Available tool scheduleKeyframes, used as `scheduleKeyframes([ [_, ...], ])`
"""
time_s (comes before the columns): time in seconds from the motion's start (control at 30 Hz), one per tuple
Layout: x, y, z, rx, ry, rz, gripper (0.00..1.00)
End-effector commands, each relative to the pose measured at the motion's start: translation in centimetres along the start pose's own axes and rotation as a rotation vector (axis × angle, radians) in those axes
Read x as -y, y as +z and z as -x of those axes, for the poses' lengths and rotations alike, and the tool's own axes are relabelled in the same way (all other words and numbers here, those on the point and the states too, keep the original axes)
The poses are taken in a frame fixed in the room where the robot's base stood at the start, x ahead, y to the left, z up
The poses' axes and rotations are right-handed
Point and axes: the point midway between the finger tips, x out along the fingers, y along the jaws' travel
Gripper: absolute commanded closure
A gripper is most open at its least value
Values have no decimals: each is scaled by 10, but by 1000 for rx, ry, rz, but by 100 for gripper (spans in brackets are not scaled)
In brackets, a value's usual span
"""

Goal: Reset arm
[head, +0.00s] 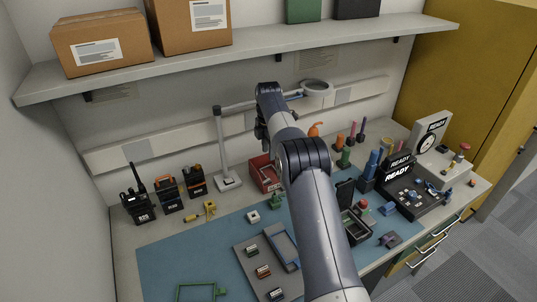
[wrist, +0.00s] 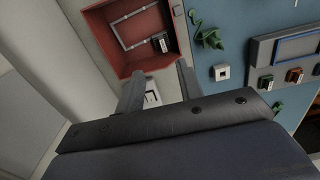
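My arm stretches forward over the workbench (head: 125,236) in the head view, with its wrist raised near the back wall. My gripper shows in the wrist view (wrist: 159,77), with its two fingers apart and nothing held between them. Beyond the fingertips is a red bin (wrist: 107,50) with a pale frame and a small dark block inside. In the head view the red bin (head: 259,174) stands at the back of the bench, partly behind my arm. The gripper's fingers are hard to make out in the head view.
A magnifier lamp (head: 222,148) stands behind the arm, below a shelf (head: 257,46) bearing boxes. Radios (head: 168,193) stand at left. A grey tray (head: 247,257) with small parts lies on the blue mat (head: 182,254). Test units (head: 411,196) stand at right.

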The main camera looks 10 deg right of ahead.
Motion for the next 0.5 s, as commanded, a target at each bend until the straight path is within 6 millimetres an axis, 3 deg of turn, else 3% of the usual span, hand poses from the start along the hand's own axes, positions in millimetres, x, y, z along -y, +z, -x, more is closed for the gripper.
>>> scheduleKeyframes([
  [0.27,0,0,-3,0,-1,0,65],
  [0.5,1,0,-32,-1,-4,0,65],
])
